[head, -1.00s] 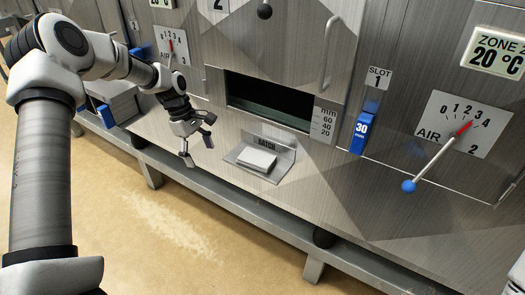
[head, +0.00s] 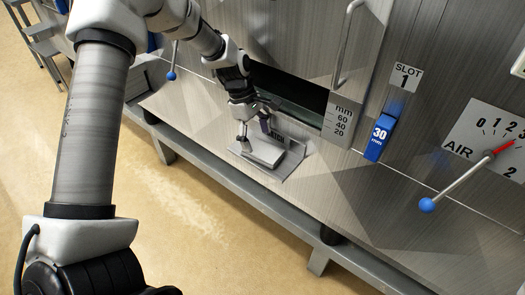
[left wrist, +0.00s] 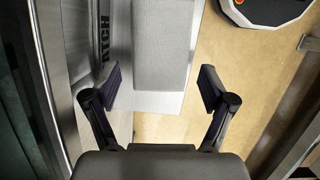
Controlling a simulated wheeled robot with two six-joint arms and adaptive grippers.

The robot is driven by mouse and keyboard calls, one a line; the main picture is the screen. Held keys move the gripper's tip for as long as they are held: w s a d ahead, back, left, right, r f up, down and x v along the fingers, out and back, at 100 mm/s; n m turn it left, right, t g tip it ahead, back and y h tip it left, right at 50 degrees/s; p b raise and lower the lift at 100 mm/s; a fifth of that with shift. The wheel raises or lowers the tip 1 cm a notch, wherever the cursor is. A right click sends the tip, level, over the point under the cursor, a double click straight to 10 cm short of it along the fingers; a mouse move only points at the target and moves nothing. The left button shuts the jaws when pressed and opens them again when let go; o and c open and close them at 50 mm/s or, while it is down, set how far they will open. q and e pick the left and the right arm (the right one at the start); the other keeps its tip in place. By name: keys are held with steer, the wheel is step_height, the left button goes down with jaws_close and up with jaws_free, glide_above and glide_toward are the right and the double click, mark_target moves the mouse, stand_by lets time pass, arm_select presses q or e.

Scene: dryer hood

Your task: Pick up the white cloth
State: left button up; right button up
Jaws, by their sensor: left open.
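The white cloth (head: 266,151) is a folded pale grey-white block lying on the metal batch tray (head: 291,166). In the left wrist view the cloth (left wrist: 162,40) shows at the top, ahead of the fingers and between their lines. My left gripper (head: 255,134) is at the cloth's near left side, its fingers close above it; whether they touch it I cannot tell. My right gripper is not in view.
The tray sits on a steel ledge below a dark slot opening (head: 298,106). A blue 30 mm block (head: 380,137) and a blue-knobbed lever (head: 427,204) are to the right. A vertical handle (head: 345,45) stands above. Tan floor (head: 170,215) lies in front.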

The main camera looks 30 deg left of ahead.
mark_target(263, 149)
arm_select(q)
steer(key=shift+s+d+f, duration=0.15)
steer(key=shift+d+f, duration=0.75)
steer(key=shift+f, duration=0.15)
steer(key=shift+w+f, duration=0.2)
steer(key=shift+f, duration=0.2)
steer(key=shift+s+r, duration=0.1)
steer(key=c, duration=0.8)
steer(key=shift+r, duration=0.6)
step_height(263, 149, up, 2)
steer(key=shift+r, duration=0.2)
steer(key=s+d, duration=0.3)
steer(key=s, duration=0.1)
steer(key=s+d+r+b, duration=0.1)
steer(key=s+d, duration=0.2)
steer(key=s, duration=0.1)
steer(key=s+d, duration=0.3)
steer(key=s, duration=0.1)
steer(key=shift+s+d+r+b, duration=0.2)
steer(key=shift+s+d+b, duration=0.1)
steer(key=shift+s+d, duration=0.05)
steer(key=o, duration=0.3)
steer(key=c, duration=0.3)
